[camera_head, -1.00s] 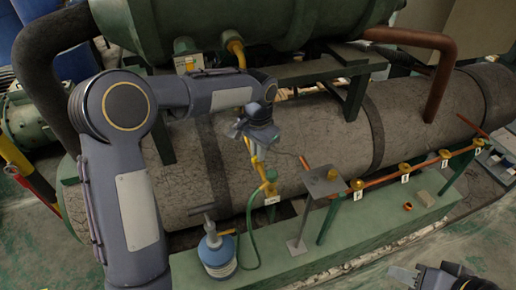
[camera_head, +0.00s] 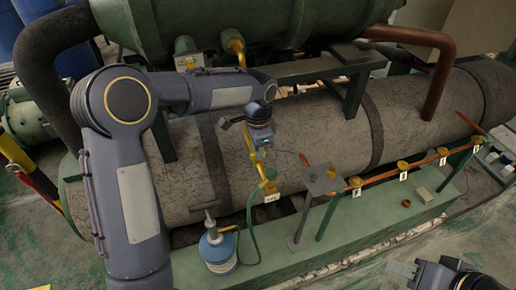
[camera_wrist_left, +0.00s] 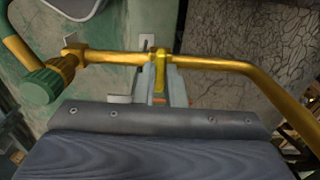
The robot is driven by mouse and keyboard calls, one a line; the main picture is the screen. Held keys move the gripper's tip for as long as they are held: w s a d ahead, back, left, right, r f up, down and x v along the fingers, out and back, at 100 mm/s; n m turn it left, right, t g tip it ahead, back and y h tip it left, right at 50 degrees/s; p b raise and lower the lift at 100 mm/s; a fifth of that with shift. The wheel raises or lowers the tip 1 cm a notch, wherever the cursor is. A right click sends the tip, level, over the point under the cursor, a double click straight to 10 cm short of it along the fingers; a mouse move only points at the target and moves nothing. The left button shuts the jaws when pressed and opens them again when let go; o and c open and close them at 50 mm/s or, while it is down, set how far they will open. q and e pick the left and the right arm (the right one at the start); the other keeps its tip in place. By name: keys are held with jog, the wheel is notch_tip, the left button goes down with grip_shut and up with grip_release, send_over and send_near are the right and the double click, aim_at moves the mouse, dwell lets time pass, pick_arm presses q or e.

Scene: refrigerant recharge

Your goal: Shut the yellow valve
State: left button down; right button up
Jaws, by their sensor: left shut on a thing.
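The yellow valve's small upright lever (camera_wrist_left: 160,72) stands on a thin yellow pipe (camera_wrist_left: 215,63) in the left wrist view. My left gripper (camera_wrist_left: 172,88) is shut on the lever, its grey fingers close beside it. In the head view my left gripper (camera_head: 246,128) is at the upper part of the yellow pipe (camera_head: 252,152), in front of the large grey cylinder; its fingers partly hide the valve. My right gripper (camera_head: 402,268) is at the lower right, away from the pipes; its jaw gap is unclear.
A green knob (camera_wrist_left: 40,87) on a brass fitting is left of the lever. A blue bottle (camera_head: 218,250) with a green hose stands below on the green ledge (camera_head: 330,248). A metal plate (camera_head: 322,179) and a copper pipe (camera_head: 385,178) with labelled yellow fittings lie to the right.

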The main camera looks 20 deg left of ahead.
pick_arm(q)
jog(key=c, duration=1.5)
grip_release()
notch_tip(320, 180, up, 8)
jog(key=shift+f+b, duration=0.15)
jog(key=shift+b, duration=0.3)
